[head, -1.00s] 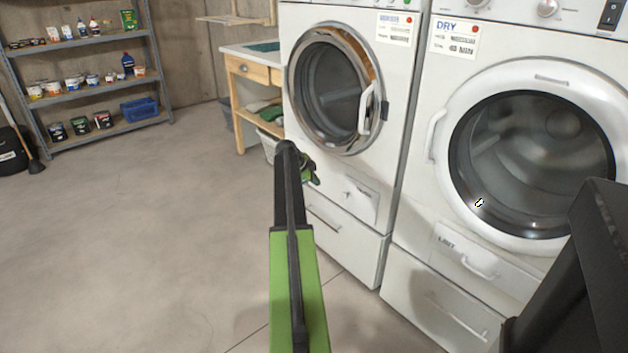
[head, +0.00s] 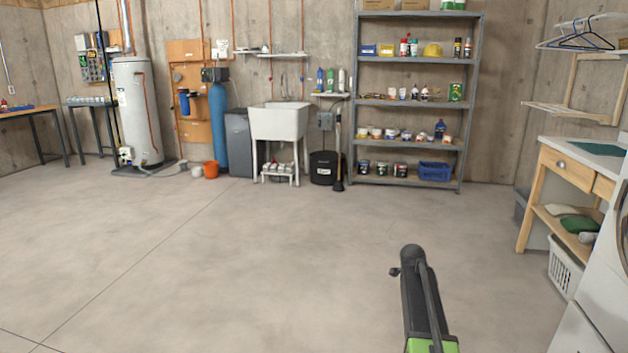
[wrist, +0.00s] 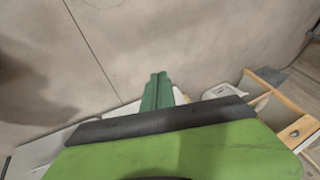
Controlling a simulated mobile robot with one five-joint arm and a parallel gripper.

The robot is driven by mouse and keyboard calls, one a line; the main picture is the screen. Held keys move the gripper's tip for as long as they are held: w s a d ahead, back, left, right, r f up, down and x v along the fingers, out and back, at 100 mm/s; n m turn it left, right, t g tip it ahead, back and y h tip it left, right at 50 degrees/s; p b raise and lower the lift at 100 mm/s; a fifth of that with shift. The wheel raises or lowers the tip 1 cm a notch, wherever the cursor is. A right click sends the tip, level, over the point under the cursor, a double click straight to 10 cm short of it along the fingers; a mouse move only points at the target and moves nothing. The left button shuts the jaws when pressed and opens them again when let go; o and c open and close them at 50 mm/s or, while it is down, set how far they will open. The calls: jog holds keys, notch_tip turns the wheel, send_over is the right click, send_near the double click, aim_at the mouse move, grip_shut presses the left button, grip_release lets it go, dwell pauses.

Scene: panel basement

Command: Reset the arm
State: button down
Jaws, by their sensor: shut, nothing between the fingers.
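My arm reaches forward over the floor in the head view, a green link with a black end, low and right of centre. My gripper is not clearly visible there, hidden at or beyond the arm's end. In the wrist view my gripper (wrist: 157,90) shows as a narrow green shape beyond the black edge of my arm. Its fingers are together and hold nothing. Bare concrete floor lies beyond the tips.
A wooden table (head: 560,162) with a white laundry basket (head: 564,268) under it stands at right, beside a white machine (head: 600,300). Metal shelves (head: 412,97), a sink (head: 279,122) and a water heater (head: 138,108) line the back wall. The floor (head: 200,260) at left and centre is open.

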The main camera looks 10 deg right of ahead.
jog(key=s+a+f+n+y, duration=0.15)
jog(key=a+n, duration=0.25)
jog(key=a, duration=1.2)
jog(key=s+a+f+n+g+y, duration=0.2)
jog(key=s+a+n+y, duration=0.2)
jog(key=s+a+n, duration=1.55)
notch_tip(320, 180, up, 34)
jog(key=w+a+m+p, duration=0.1)
jog(key=p, duration=3.2)
jog(key=shift+f+m, duration=0.2)
jog(key=shift+m, duration=0.15)
jog(key=shift+w, duration=0.1)
jog(key=shift+d, duration=0.1)
